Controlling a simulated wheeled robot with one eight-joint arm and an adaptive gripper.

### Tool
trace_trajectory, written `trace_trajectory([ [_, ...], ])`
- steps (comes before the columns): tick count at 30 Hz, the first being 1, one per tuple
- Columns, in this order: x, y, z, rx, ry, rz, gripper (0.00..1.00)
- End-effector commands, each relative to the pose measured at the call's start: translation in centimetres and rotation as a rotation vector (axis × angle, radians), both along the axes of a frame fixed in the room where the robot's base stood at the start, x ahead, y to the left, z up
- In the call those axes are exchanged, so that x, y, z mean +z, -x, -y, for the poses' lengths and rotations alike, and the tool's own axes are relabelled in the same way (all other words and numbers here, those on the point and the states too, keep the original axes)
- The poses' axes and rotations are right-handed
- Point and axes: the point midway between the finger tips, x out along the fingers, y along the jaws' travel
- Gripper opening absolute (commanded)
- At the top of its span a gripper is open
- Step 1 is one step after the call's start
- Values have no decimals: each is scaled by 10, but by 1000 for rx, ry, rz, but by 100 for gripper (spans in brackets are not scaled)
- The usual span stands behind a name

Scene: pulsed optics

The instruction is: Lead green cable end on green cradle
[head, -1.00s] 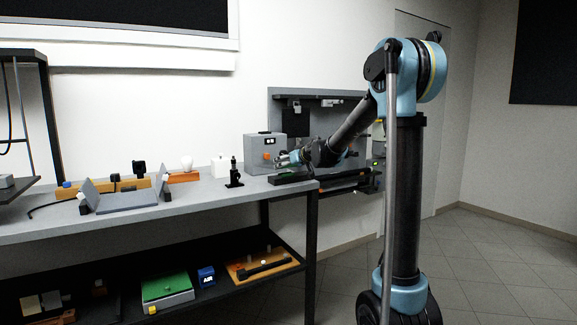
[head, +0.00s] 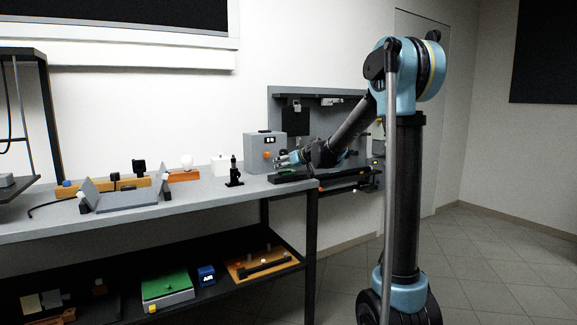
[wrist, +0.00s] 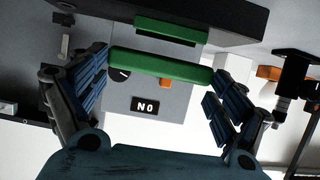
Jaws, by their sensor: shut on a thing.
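My gripper (wrist: 162,72) is shut on a green bar-shaped piece (wrist: 160,65), apparently the green cable end, which spans its two blue fingers in the wrist view. A second green piece, apparently the green cradle (wrist: 168,29), sits on the dark rail (wrist: 230,14) just above the held piece in that picture. A strip of grey shows between the two, but I cannot tell their height difference. In the head view my gripper (head: 285,159) is low over the black rail (head: 297,175) at the bench's right end. The held piece is too small to make out there.
A grey box (head: 264,148) with an orange knob and a display stands behind the gripper. A black post mount (head: 234,172) and a white block (head: 221,165) stand left of it. A shelf panel (head: 276,100) rises behind the arm.

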Motion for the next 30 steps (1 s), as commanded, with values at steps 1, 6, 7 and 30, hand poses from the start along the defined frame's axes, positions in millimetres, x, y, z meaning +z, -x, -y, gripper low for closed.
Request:
trace_trajectory([
  [1,-2,0,0,0,0,0,43],
  [6,-9,0,0,0,0,0,43],
  [7,-10,0,0,0,0,0,43],
  [30,-22,0,0,0,0,0,43],
])
